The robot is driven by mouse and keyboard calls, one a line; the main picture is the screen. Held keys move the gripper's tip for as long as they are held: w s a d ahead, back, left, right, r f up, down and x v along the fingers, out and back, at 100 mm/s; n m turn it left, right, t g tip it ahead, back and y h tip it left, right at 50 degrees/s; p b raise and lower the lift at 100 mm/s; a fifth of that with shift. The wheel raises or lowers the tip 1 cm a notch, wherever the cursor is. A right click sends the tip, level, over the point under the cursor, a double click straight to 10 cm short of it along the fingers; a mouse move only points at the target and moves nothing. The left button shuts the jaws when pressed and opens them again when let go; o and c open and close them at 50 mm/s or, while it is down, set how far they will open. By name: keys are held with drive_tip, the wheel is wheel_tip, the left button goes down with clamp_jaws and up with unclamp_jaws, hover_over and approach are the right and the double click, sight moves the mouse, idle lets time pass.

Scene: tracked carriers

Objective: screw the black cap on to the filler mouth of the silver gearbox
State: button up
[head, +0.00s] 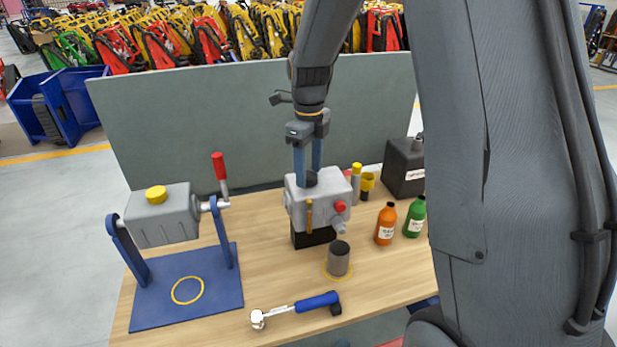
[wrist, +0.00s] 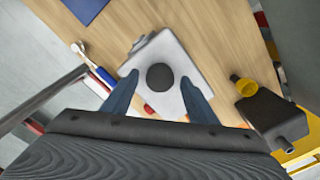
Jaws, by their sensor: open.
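The silver gearbox (head: 325,200) sits on a black block in the middle of the table, with a red plug and a small brass part on its side. The black cap (head: 311,179) is on top of it, at the filler mouth, which it hides. In the wrist view the black cap (wrist: 160,77) is a dark disc on the pale gearbox top (wrist: 152,55). My gripper (head: 309,178) is open and points down, one finger on each side of the cap. In the wrist view my gripper (wrist: 161,78) shows gaps beside the cap. I cannot tell how far the cap is screwed in.
A grey cylinder with a dark top (head: 339,262) stands in front of the gearbox. A torque wrench (head: 300,307) lies near the front edge. Orange (head: 385,226) and green (head: 414,218) bottles and a dark canister (head: 402,168) are right. A grey unit on a blue stand (head: 165,222) is left.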

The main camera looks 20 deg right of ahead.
drive_tip(key=n, duration=0.7)
drive_tip(key=shift+n, duration=0.3)
drive_tip(key=n, duration=1.9)
drive_tip(key=c, duration=0.9)
drive_tip(key=m, duration=0.6)
drive_tip(key=shift+m, duration=0.4)
drive_tip(key=m, duration=0.3)
